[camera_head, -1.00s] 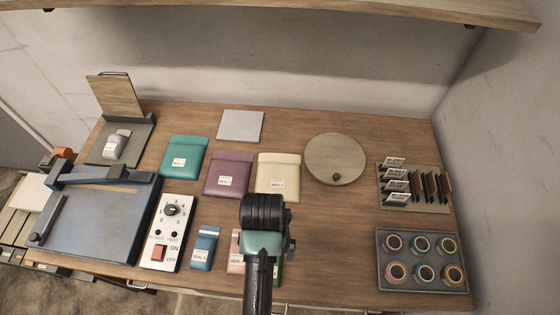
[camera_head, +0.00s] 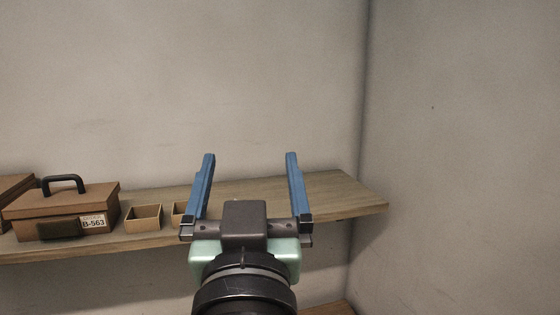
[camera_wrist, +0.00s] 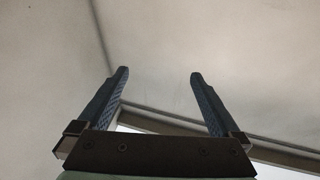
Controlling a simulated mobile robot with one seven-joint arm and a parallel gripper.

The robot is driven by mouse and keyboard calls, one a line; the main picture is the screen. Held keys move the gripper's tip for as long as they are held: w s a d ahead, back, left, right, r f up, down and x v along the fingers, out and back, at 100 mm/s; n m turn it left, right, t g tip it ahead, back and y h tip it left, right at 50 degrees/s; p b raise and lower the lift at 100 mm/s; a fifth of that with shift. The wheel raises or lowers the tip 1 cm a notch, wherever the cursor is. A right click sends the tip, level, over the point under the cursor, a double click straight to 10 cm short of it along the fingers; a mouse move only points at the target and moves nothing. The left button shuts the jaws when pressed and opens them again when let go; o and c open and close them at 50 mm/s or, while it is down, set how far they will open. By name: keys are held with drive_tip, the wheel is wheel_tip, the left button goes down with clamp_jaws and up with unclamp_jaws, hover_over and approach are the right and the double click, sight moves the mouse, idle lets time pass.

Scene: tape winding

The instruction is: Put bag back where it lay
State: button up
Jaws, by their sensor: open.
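My gripper (camera_head: 250,165) is raised in front of the wooden wall shelf in the head view, its two blue fingers spread wide. The fingers also show in the wrist view (camera_wrist: 158,80), with nothing between them but bare wall behind. No bag is in view in either of the present frames. The work table and what lies on it are out of the head view, apart from a sliver of wood at the bottom.
The wall shelf (camera_head: 345,195) holds a lidded brown box (camera_head: 60,207) with a black handle and a label reading B-563. A small open tray (camera_head: 144,217) stands beside it, and another (camera_head: 179,213) is partly hidden by my gripper. The shelf's right end is bare.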

drive_tip(key=s+d+r+t+h, duration=0.1)
drive_tip(key=s+d+r+t, duration=0.2)
drive_tip(key=s+r, duration=0.7)
wheel_tip(320, 180, up, 3)
drive_tip(key=t, duration=0.2)
drive_tip(key=shift+m+t+h, duration=0.3)
drive_tip(key=shift+s+d+f, duration=0.1)
drive_tip(key=shift+f, duration=0.05)
wheel_tip(320, 180, down, 6)
drive_tip(key=b, duration=0.6)
drive_tip(key=shift+f, duration=0.1)
